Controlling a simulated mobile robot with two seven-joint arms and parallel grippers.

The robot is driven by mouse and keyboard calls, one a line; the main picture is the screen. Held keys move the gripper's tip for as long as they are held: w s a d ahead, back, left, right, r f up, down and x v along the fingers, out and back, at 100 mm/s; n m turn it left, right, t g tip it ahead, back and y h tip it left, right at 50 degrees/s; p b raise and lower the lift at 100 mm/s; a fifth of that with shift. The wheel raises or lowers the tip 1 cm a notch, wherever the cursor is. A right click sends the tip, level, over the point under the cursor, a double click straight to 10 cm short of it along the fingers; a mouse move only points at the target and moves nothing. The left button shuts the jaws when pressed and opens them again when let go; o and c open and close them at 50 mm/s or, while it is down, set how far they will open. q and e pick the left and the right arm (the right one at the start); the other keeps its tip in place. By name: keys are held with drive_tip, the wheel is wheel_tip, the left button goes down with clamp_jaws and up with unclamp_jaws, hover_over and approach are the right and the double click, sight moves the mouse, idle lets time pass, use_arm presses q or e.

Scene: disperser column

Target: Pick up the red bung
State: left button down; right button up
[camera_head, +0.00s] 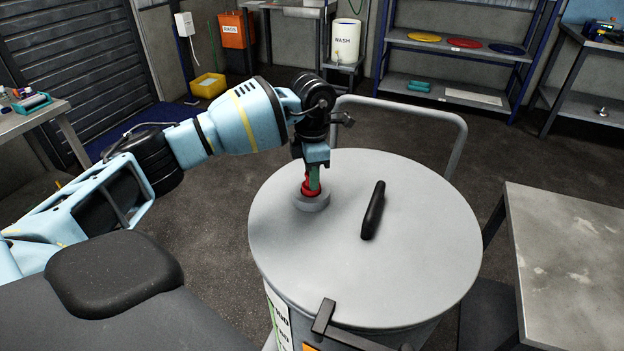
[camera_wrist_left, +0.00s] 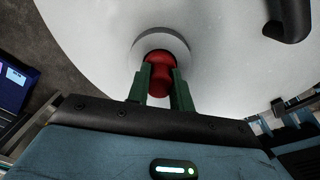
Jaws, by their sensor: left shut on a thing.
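The red bung (camera_head: 311,188) stands in a raised grey collar (camera_head: 312,203) on the left part of a round grey drum lid (camera_head: 430,230). My left gripper (camera_head: 313,178) reaches down onto it from above and is shut on it. In the left wrist view the green fingers of my left gripper (camera_wrist_left: 160,85) sit on either side of the bung (camera_wrist_left: 160,66), with the collar (camera_wrist_left: 172,42) around its far end. I cannot tell whether the bung is still seated in the collar. My right gripper is not in view.
A black handle (camera_head: 373,210) stands on the lid right of the bung. A grey tube rail (camera_head: 400,104) arches behind the drum. A metal table (camera_head: 570,260) is at the right, and a shelf unit (camera_head: 455,65) with coloured discs stands at the back.

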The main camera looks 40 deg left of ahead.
use_arm(q)
wheel_tip(320, 180, up, 2)
drive_tip(key=shift+r, duration=0.25)
drive_tip(key=s+d, duration=0.4)
drive_tip(key=d, duration=0.3)
drive_tip(key=s+d+r, duration=0.1)
drive_tip(key=s+d, duration=0.2)
drive_tip(key=d, duration=0.4)
drive_tip(key=shift+s+r+b, duration=0.15)
drive_tip(key=shift+s+b, duration=0.2)
drive_tip(key=shift+b, duration=0.05)
